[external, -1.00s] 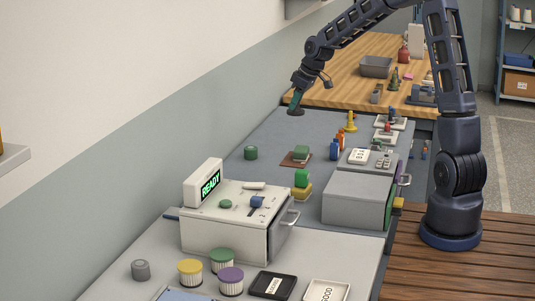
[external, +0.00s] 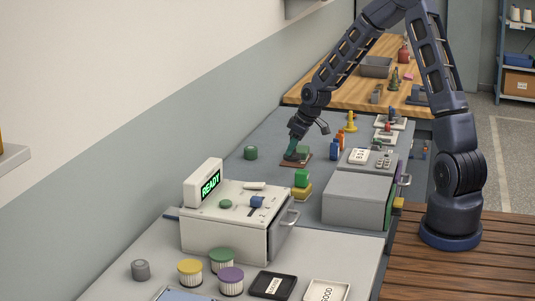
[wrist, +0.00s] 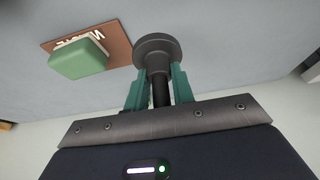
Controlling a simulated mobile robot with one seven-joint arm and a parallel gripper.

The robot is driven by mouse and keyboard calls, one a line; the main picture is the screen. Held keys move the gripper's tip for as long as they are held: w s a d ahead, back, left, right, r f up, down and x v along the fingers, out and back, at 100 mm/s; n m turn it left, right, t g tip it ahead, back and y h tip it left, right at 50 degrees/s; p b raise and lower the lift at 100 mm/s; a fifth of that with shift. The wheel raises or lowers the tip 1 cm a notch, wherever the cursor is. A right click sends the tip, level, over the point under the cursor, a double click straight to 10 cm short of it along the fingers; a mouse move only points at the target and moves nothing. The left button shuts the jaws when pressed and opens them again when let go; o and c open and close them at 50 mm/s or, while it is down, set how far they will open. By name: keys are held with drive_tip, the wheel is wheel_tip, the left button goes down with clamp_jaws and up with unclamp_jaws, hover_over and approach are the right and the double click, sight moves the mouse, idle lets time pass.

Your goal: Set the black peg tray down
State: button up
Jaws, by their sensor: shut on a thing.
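My gripper (wrist: 160,90) is shut on the dark stem of the black peg tray (wrist: 158,48), a round dark disc on a thin post between my two teal fingers. The disc shows whole at the far end of the fingers. In the external view my gripper (external: 293,149) is low over the grey bench, close to the brown mat. I cannot tell whether the disc touches the bench.
A green block (wrist: 80,58) sits on a brown lettered mat (wrist: 118,48), just left of the disc in the wrist view. A green cylinder (external: 250,153), a blue bottle (external: 334,150) and stacked green and yellow blocks (external: 302,186) stand nearby.

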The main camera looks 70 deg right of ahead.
sight(294, 156)
drive_tip(key=shift+f, duration=2.55)
drive_tip(key=shift+f, duration=0.15)
drive_tip(key=o, duration=1)
